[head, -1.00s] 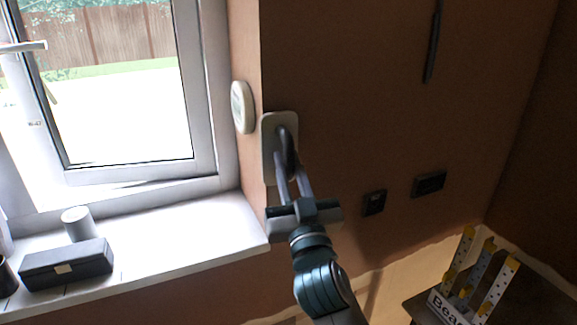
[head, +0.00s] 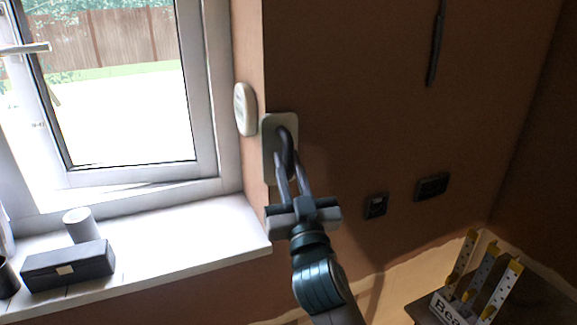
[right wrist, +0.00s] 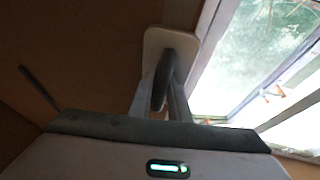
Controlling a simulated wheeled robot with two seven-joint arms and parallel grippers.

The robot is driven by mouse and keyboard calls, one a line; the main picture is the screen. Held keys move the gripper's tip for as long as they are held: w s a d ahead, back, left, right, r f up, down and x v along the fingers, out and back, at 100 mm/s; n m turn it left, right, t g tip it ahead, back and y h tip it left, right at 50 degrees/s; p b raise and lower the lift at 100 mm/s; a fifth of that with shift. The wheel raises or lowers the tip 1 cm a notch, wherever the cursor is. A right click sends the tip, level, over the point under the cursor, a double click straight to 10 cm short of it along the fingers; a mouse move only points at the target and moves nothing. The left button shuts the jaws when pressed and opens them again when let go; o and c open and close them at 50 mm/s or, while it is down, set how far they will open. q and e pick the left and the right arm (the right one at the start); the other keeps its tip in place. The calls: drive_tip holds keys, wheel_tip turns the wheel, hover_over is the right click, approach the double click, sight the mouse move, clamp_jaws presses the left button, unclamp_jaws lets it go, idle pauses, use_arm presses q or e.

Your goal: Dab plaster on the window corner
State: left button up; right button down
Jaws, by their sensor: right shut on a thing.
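My right gripper (head: 292,165) is shut on the dark handle of a plastering trowel (head: 270,160). The trowel's pale rounded plate stands upright against or very close to the brown wall, right beside the window corner (head: 263,100). I cannot tell whether it touches the plaster. In the right wrist view the gripper fingers (right wrist: 160,95) hold the handle, and the pale plate (right wrist: 152,46) shows behind it, with the window at the right. Any plaster on the plate's far face is hidden. My left gripper is not in view.
The sill (head: 190,233) holds a black box (head: 68,266) and a grey cylinder (head: 80,224). Dark sockets (head: 432,187) and a hanging cable (head: 436,45) are on the wall. A bead rack (head: 470,285) stands lower right.

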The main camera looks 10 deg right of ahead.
drive_tip(key=shift+s+f+b, duration=0.1)
drive_tip(key=shift+f+b, duration=1.3)
drive_tip(key=shift+f, duration=0.55)
wheel_tip(320, 180, down, 4)
drive_tip(key=b, duration=0.3)
drive_tip(key=shift+f, duration=0.1)
wheel_tip(320, 180, down, 4)
drive_tip(key=b, duration=0.3)
